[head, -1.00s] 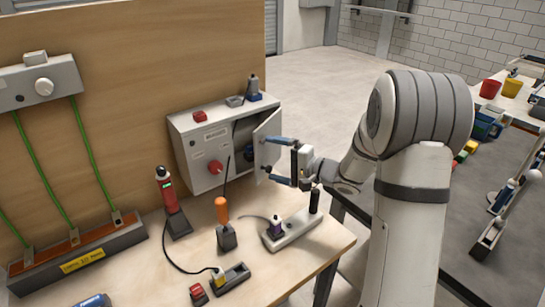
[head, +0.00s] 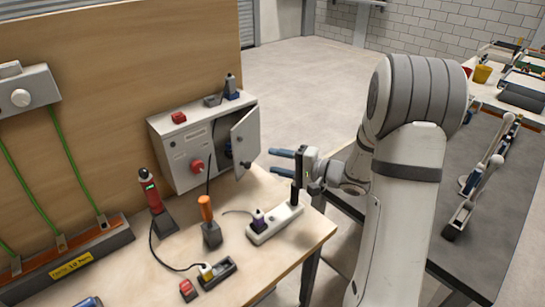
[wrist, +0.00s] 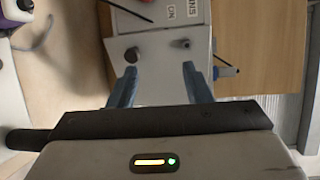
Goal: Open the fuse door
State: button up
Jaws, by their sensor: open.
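The grey fuse box (head: 180,158) stands against the wooden board in the head view. Its door (head: 246,140) stands open on the right side, swung outward, with the dark inside partly visible. My gripper (head: 271,161) is open and empty, to the right of the door. Its blue fingers point toward the door and look apart from it. In the wrist view, my fingers (wrist: 160,70) are spread, with a pale grey panel of the box (wrist: 155,50) beyond them. I cannot tell from that view which face of the box this is.
An orange-handled tool (head: 206,209), a red tool in a stand (head: 150,190) and a power strip (head: 275,224) stand on the wooden bench before the box. The strip lies below my gripper. Open floor (head: 300,70) lies behind the bench.

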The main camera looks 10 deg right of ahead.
jog(key=shift+f+p+v, duration=0.2)
jog(key=shift+p+v, duration=0.9)
jog(key=shift+v, duration=1.65)
jog(key=shift+s+r+p, duration=0.1)
jog(key=shift+s+p, duration=0.05)
jog(key=shift+p, duration=0.45)
jog(key=shift+c, duration=0.3)
